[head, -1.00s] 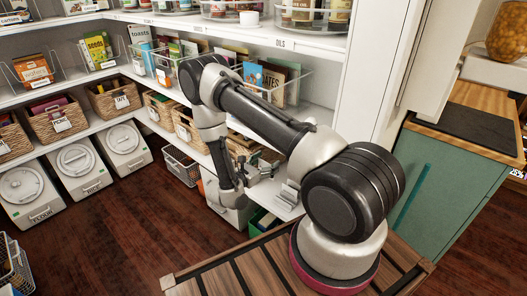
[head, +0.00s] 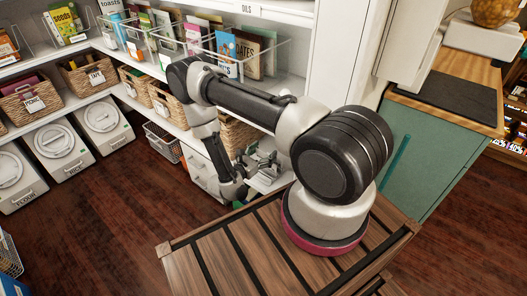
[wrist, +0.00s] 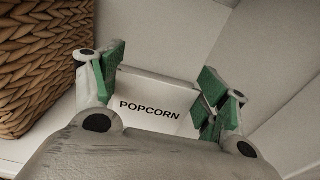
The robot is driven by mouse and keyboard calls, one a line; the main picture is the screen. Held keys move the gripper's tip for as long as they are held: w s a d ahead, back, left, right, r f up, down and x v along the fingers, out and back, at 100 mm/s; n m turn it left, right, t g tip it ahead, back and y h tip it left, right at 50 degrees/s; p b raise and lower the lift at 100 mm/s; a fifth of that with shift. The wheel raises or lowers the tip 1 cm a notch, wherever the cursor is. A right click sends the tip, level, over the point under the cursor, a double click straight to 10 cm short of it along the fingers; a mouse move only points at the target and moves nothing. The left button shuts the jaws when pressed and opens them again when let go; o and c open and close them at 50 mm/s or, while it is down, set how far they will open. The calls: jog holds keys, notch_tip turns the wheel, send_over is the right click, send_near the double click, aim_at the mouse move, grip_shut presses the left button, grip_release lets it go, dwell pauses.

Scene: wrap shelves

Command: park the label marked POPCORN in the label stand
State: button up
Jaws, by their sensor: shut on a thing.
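The white label marked POPCORN (wrist: 150,113) shows in the wrist view between my green-padded fingers, its black lettering upright and readable. My gripper (wrist: 162,82) is shut on this label, with pads on both its left and right sides. In the head view my gripper (head: 262,164) is low by the shelf end, just left of the white upright panel. The label is too small to make out there. I cannot pick out the label stand for certain in either view, and I cannot tell whether the label touches it.
A woven basket (wrist: 38,62) stands close on the left in the wrist view. In the head view, baskets such as TATS-like (head: 88,76) line the shelf, with white bins (head: 102,124) below. A slatted wooden top (head: 235,262) lies in front. Dark floor (head: 110,215) is open at left.

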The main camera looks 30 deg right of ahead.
jog(key=shift+f, duration=2.4)
jog(key=shift+f, duration=1.75)
jog(key=o, duration=0.8)
jog(key=shift+c, duration=0.2)
jog(key=v, duration=1.2)
jog(key=shift+a, duration=0.1)
